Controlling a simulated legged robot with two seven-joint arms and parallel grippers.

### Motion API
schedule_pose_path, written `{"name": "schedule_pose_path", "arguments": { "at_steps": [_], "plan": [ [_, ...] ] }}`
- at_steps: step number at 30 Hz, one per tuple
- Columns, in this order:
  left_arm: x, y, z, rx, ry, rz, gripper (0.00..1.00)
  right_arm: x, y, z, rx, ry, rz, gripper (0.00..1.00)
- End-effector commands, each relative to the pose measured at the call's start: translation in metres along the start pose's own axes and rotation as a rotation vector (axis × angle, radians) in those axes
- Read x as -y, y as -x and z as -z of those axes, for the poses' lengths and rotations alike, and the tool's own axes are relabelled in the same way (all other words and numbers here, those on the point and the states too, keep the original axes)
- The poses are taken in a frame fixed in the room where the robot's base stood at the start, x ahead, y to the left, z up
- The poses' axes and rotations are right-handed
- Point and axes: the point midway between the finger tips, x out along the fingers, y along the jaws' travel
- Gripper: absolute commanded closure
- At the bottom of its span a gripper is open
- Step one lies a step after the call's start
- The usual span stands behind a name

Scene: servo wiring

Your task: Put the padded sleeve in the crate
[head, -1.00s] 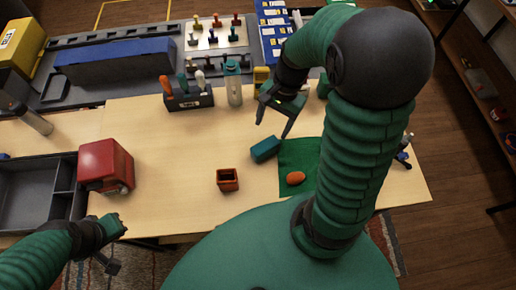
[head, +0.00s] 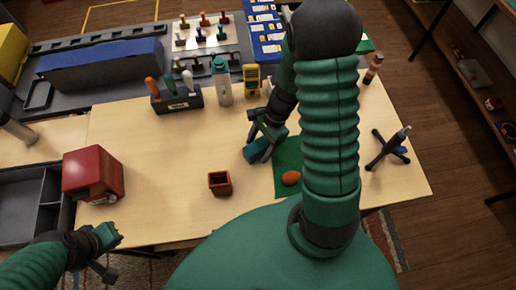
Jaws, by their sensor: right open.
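A teal-blue padded block (head: 253,153), which I take for the padded sleeve, lies on the wooden table beside the green mat (head: 287,160). My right gripper (head: 262,147) is open and right over it, with its fingers at the block and partly hiding it. I cannot tell whether they touch it. A dark grey crate with compartments (head: 47,190) is at the left edge, partly cut off by the picture. My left gripper (head: 104,254) is low at the left, near the table's front edge and apart from the sleeve; its jaw state is unclear.
A red toy-like van (head: 94,174) stands beside the crate. A small orange-brown box (head: 219,183) is mid-table, and an orange oval (head: 291,178) lies on the mat. A tool holder (head: 178,101), bottle (head: 222,84) and yellow meter (head: 252,78) line the back. The left-centre table is clear.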

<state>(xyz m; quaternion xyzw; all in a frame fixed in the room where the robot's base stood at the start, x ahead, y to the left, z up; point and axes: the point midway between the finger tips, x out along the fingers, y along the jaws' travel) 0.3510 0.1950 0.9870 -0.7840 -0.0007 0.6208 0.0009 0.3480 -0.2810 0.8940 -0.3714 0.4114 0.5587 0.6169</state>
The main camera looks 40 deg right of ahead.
Motion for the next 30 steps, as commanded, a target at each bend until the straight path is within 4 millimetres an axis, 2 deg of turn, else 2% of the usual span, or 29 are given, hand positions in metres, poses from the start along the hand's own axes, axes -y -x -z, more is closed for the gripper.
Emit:
{"name": "schedule_pose_path", "arguments": {
  "at_steps": [3,8,11,23,24,30],
  "plan": [
    [-0.0001,-0.0018,-0.0005,0.000,0.000,0.000,1.00,0.0001,-0.0106,-0.0001,0.000,0.002,-0.001,0.35],
    [0.0000,-0.0015,-0.0004,0.000,0.000,0.000,1.00,0.0003,-0.0102,-0.0011,-0.002,0.002,0.001,0.35],
    [0.0000,-0.0015,-0.0004,0.000,0.000,0.000,1.00,0.0002,-0.0100,-0.0010,-0.002,0.002,0.001,0.45],
    [0.0000,-0.0016,-0.0004,0.000,0.000,0.000,1.00,0.0005,-0.0098,0.0002,-0.001,0.002,0.000,0.97],
    [0.0000,-0.0016,-0.0004,0.000,0.000,0.000,1.00,0.0005,-0.0098,0.0003,-0.001,0.002,0.000,1.00],
    [0.0000,-0.0016,-0.0004,0.000,0.000,0.000,1.00,0.0005,-0.0099,0.0004,-0.002,0.002,0.000,1.00]
  ]
}}
